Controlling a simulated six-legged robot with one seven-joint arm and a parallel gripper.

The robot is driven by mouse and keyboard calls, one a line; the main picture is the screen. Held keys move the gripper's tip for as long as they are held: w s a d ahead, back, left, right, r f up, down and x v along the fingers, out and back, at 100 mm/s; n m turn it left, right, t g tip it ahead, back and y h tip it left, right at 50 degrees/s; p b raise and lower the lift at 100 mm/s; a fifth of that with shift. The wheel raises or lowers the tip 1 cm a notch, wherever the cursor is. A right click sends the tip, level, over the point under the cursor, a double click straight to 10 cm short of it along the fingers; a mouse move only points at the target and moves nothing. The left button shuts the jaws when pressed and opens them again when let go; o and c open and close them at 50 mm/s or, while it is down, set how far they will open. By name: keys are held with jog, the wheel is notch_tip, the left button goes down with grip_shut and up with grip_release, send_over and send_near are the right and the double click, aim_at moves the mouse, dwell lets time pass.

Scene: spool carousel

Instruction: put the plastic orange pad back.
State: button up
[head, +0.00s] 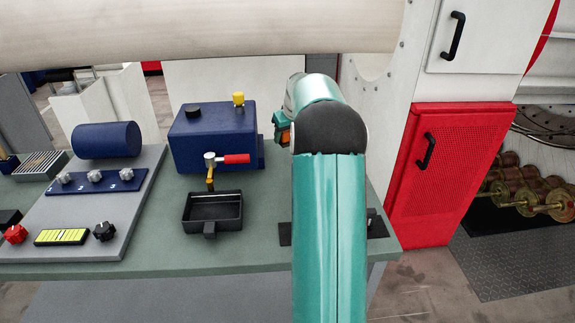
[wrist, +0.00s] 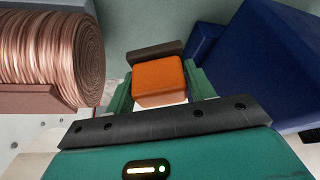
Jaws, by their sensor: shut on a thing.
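The orange pad (wrist: 158,82) is a small block with rounded corners, held between the two green fingers of my gripper (wrist: 160,92) in the wrist view. My gripper is shut on it. A dark brown bar (wrist: 155,51) lies just beyond the pad; I cannot tell whether they touch. In the head view a bit of orange pad (head: 284,137) shows at my gripper (head: 281,128), just right of the blue box (head: 212,138). My arm hides most of that area. The pad's place is not clear in either view.
A copper wire spool (wrist: 55,55) is close on the left in the wrist view, and the blue box (wrist: 265,65) is close on the right. A black tray (head: 212,212) and a red-handled tap (head: 234,159) are on the bench front. A red cabinet (head: 445,170) stands right.

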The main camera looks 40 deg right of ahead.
aim_at(285, 165)
notch_tip(285, 165, down, 10)
jog(key=shift+f, duration=0.1)
dwell(0.4)
jog(key=shift+f, duration=0.2)
jog(key=o, duration=1)
jog(key=shift+o, duration=0.2)
jog(key=shift+r, duration=0.1)
